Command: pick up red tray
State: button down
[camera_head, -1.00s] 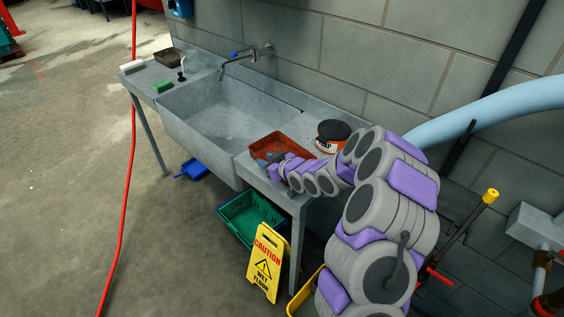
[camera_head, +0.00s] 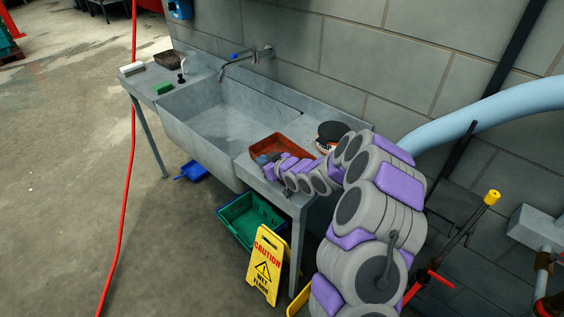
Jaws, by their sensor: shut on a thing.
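The red tray (camera_head: 280,143) is a shallow orange-red tray on the right-hand counter beside the sink. Its near left corner is covered by my gripper (camera_head: 264,160). My gripper is small and grey, and it is shut on the tray's near edge. My purple and grey arm reaches in from the right and hides part of the tray's near side. The tray looks level and close to the counter top; I cannot tell whether it is lifted.
A black and orange tub (camera_head: 332,134) stands right of the tray, close to my arm. The sink basin (camera_head: 225,117) lies to the left, with a tap (camera_head: 238,64). A yellow caution sign (camera_head: 266,264) and a green crate (camera_head: 250,218) are on the floor below.

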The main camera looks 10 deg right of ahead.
jog(key=shift+r, duration=0.1)
dwell(0.3)
jog(key=shift+r+p, duration=0.35)
jog(key=shift+r, duration=0.3)
notch_tip(320, 180, up, 3)
jog(key=shift+f+p, duration=0.15)
jog(key=shift+p, duration=0.4)
jog(key=s+d+p, duration=0.1)
jog(key=s+d, duration=0.1)
jog(key=s, duration=1.3)
jog(key=shift+s+d+r, duration=0.35)
jog(key=shift+r, duration=0.1)
jog(key=w+r+m+t+h, duration=0.1)
jog(key=w+r+m+h, duration=0.4)
jog(key=w, duration=0.3)
jog(key=shift+w+a+h, duration=0.15)
jog(key=shift+a+h, duration=0.2)
jog(key=shift+h, duration=0.15)
